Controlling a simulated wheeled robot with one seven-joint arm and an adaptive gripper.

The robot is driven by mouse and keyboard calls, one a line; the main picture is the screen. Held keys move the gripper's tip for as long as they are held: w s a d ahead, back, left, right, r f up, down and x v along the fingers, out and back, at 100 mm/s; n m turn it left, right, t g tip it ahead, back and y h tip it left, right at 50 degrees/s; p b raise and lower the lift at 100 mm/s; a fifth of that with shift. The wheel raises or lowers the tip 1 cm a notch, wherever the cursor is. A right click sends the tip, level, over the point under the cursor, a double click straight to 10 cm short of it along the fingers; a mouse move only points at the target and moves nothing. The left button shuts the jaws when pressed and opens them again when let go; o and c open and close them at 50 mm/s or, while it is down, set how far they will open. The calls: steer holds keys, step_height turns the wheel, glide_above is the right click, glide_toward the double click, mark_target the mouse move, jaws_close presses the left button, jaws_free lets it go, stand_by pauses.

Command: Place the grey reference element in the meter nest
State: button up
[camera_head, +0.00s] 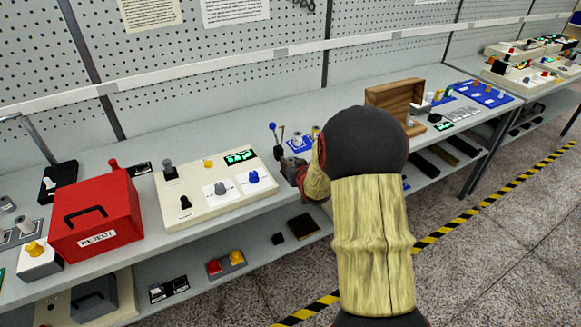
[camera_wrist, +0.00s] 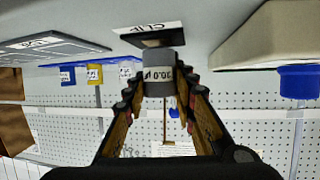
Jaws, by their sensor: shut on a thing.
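In the head view my gripper (camera_head: 293,170) is low over the bench, just right of the cream meter box (camera_head: 190,204), and mostly hidden by my arm. The box has a lit green display (camera_head: 240,157), a grey knob-like piece on a white plate (camera_head: 220,188) and a blue knob (camera_head: 252,177). I cannot tell which part is the nest.
A red reject box (camera_head: 95,220) stands left of the meter. A small blue board (camera_head: 299,144) and slender rods (camera_head: 277,135) stand behind my gripper. A wooden box (camera_head: 395,98) and a blue tray (camera_head: 485,94) are farther right. Pegboard backs the bench.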

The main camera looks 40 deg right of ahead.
steer(key=shift+f, duration=0.3)
steer(key=shift+f, duration=0.2)
steer(key=o, duration=1.2)
steer(key=shift+c, duration=0.2)
